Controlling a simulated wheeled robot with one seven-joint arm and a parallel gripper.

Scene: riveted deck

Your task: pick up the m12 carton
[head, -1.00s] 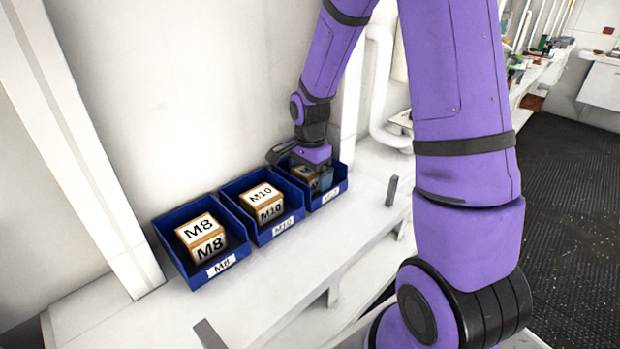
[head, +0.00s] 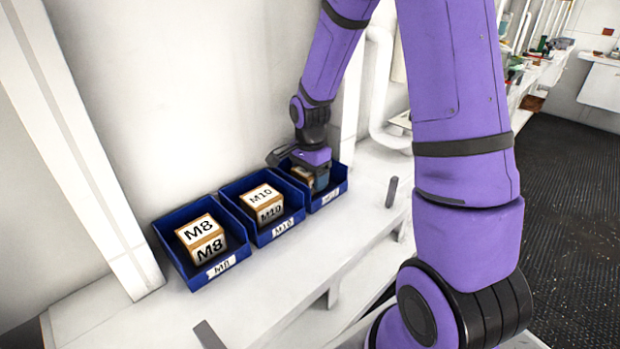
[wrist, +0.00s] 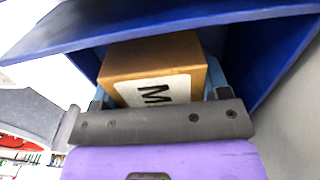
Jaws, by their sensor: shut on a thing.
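The M12 carton is a small brown box with a white label; in the head view its brown side (head: 303,174) shows partly behind my gripper. In the wrist view the carton (wrist: 150,60) fills the middle, with only an "M" readable on its label. My gripper (head: 318,178) points down into the rightmost blue bin (head: 335,194). In the wrist view my gripper (wrist: 160,90) has one blue finger on each side of the carton, shut on it. The carton is still within the bin's walls; whether its base touches the floor is hidden.
The M10 carton (head: 264,197) sits in the middle blue bin (head: 288,230), and the M8 carton (head: 201,233) in the left blue bin (head: 220,270). The bins stand in a row against the wall.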

